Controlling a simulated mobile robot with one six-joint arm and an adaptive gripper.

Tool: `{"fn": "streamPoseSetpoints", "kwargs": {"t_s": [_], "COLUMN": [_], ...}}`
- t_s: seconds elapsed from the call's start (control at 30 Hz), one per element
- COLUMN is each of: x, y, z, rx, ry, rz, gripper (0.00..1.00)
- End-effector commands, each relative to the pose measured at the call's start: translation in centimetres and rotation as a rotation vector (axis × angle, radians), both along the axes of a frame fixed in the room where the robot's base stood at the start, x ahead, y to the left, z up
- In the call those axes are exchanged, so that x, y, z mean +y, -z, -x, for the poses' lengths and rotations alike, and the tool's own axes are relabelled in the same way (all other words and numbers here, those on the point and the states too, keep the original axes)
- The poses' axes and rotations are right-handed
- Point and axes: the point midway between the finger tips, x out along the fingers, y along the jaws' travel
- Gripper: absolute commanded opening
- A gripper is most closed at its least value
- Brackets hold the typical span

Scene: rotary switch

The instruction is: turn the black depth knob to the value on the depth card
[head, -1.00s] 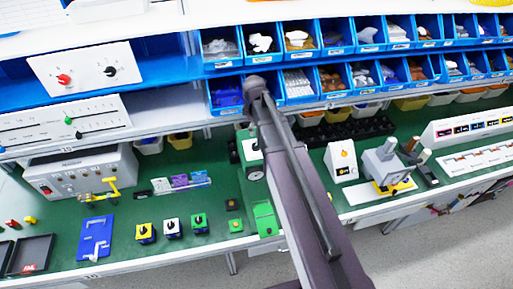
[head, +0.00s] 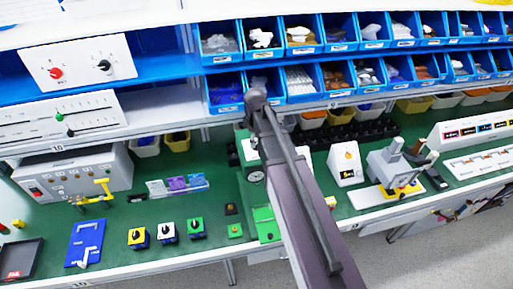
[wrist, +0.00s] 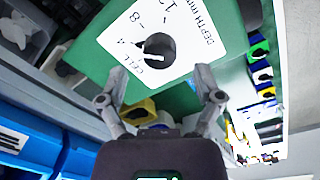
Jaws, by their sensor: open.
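A white mark on the knob points toward the "CELL A" side. The plate sits on a green housing (wrist: 180,98). My gripper (wrist: 160,98) is open and empty, its fingertips apart and below the knob in the picture, not around it. In the head view my arm covers the knob; part of a white plate (head: 249,150) shows beside the arm. I cannot make out a depth card with a readable value.
Blue bins (head: 300,82) line the shelf above and behind the arm. Small switch boxes (head: 167,231) and a clear holder with purple cards (head: 177,184) stand left on the green bench. A grey press-like device (head: 387,170) stands right.

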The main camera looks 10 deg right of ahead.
Motion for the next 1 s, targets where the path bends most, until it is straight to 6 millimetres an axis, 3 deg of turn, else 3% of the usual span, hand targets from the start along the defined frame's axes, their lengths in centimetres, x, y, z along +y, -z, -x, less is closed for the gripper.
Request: {"fn": "streamPoseSetpoints", "kwargs": {"t_s": [0.3, 0.87, 1.0], "x": [-0.2, -0.2, -0.2], "y": [2.5, 3.0, 3.0], "z": [-0.1, -0.1, -0.1], "rx": [0.0, 0.0, 0.0], "ry": [0.001, 0.001, 0.001], "rz": [0.0, 0.0, 0.0], "gripper": [0.84, 0.84, 0.48]}}
